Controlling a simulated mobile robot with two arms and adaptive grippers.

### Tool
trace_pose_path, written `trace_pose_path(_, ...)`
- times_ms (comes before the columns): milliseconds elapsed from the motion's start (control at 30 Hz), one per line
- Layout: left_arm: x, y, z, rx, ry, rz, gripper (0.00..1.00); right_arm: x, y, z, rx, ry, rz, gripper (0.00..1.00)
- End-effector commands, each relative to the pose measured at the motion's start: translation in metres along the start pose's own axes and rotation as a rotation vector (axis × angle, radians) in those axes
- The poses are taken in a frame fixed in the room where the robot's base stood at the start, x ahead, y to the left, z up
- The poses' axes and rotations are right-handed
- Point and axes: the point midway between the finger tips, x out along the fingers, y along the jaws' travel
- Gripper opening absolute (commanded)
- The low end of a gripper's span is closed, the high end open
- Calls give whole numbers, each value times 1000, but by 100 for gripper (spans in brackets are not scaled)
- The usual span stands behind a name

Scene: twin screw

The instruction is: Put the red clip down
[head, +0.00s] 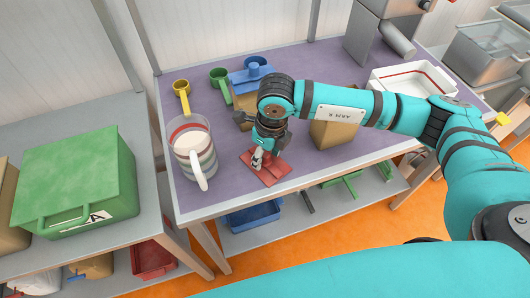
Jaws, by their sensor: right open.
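The red clip (272,175) lies flat on the purple table top (220,203), close to its front edge. My right gripper (259,162) points down just over the red clip and hides part of it. Its jaws are open. I cannot tell whether the fingertips touch the clip. My left gripper is not in view.
A striped pitcher (197,160) stands left of the clip. A cardboard box (335,131) and a white tray (408,78) are to the right. Yellow (181,92) and green (219,80) scoops and a blue piece (252,72) lie behind. A green crate (75,175) sits on the left table.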

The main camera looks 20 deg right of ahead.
Motion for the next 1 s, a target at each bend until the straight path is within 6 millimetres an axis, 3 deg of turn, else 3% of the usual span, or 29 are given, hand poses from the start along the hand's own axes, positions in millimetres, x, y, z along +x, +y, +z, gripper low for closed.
trace_pose_path(167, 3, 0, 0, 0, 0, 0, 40, -20, 0, 1, -1, -5, -1, 47)
trace_pose_path(600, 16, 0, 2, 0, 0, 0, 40, -107, 0, 1, 0, -4, -2, 47)
trace_pose_path(800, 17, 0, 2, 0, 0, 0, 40, -121, 0, 0, 0, -2, -1, 47)
trace_pose_path(1000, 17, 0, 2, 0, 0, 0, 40, -122, 0, 0, 0, 0, 0, 47)
